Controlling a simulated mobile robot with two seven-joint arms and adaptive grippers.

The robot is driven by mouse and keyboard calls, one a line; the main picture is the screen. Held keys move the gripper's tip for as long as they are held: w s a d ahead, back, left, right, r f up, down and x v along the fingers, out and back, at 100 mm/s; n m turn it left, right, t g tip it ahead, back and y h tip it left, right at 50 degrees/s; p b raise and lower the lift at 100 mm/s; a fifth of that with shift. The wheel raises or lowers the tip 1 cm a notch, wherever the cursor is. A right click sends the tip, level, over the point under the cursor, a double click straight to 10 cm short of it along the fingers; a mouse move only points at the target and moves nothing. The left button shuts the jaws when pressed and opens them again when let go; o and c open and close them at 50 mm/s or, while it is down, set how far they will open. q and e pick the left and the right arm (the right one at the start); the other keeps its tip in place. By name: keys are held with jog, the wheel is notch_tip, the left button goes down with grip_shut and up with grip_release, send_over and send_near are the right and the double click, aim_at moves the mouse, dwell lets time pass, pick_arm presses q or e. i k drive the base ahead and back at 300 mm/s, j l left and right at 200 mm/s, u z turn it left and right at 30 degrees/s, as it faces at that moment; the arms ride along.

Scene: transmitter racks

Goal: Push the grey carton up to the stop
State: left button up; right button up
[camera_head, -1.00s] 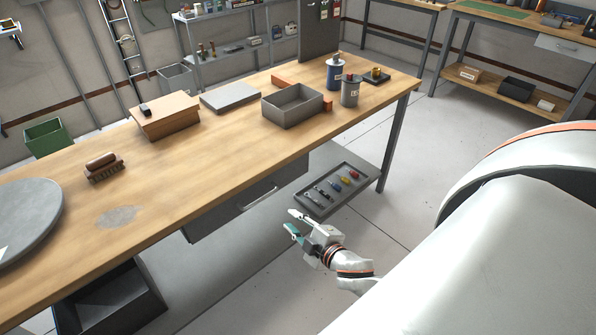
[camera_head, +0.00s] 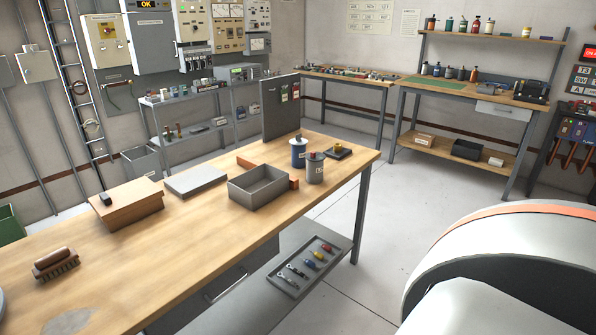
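A grey open-topped box (camera_head: 258,198), which looks like the grey carton, stands on the wooden workbench (camera_head: 130,245) toward its far right end. An orange-brown bar shows behind the box (camera_head: 246,163) and another orange-brown piece shows at its right side (camera_head: 294,183); these may be parts of the stop. I cannot tell whether the box touches them. Neither of my grippers is in view. A white arm part of mine with an orange band fills the lower right.
The bench front is mostly clear.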

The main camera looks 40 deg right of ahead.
aim_at(255, 188)
jog(key=i+l, duration=0.15)
jog(key=l, duration=0.3)
jog(key=i+l, duration=0.1)
jog(key=l, duration=0.35)
jog(key=i+l, duration=0.15)
jog(key=l, duration=0.3)
jog(key=i+l, duration=0.15)
jog(key=l, duration=0.3)
jog(key=i+l+u, duration=0.1)
jog(key=l, duration=0.35)
